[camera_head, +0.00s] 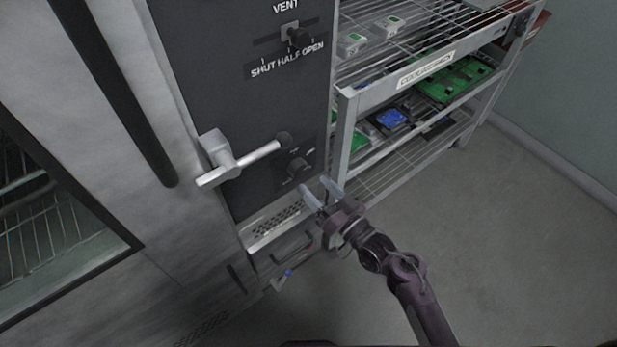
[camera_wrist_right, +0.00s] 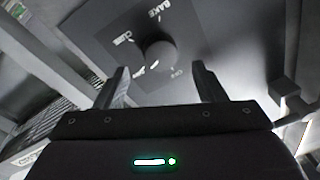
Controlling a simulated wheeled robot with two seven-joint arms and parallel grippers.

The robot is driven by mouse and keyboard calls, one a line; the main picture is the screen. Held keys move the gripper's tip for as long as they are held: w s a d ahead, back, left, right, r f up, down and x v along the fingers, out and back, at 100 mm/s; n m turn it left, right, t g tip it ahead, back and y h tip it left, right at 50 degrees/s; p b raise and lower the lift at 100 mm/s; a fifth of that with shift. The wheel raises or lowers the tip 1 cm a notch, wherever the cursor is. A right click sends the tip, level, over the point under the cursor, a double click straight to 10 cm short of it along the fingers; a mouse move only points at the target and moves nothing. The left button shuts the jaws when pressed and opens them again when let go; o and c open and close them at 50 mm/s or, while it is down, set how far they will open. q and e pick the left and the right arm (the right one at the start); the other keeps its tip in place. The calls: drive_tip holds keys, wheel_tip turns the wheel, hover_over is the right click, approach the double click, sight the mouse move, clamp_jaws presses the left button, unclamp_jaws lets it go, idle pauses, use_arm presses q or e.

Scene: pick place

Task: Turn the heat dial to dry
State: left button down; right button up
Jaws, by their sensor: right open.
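The heat dial (camera_head: 297,165) is a dark round knob low on the black control panel of the oven, below and right of the silver door handle. In the right wrist view the dial (camera_wrist_right: 160,55) shows between and beyond the fingers, with white markings around it; "BAKE" can be read, the others are too small to tell. My right gripper (camera_head: 320,194) is open and empty, just below and right of the dial. In the right wrist view its fingers (camera_wrist_right: 160,85) stand either side of the dial, apparently short of it. My left gripper is not in view.
The silver handle (camera_head: 235,160) projects from the panel beside the dial. A vent slider (camera_head: 298,38) marked SHUT, HALF, OPEN sits higher up. A wire cooling rack (camera_head: 347,130) with circuit boards stands close at the right. The floor (camera_head: 500,240) at right is clear.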

drive_tip(key=shift+v, duration=1.55)
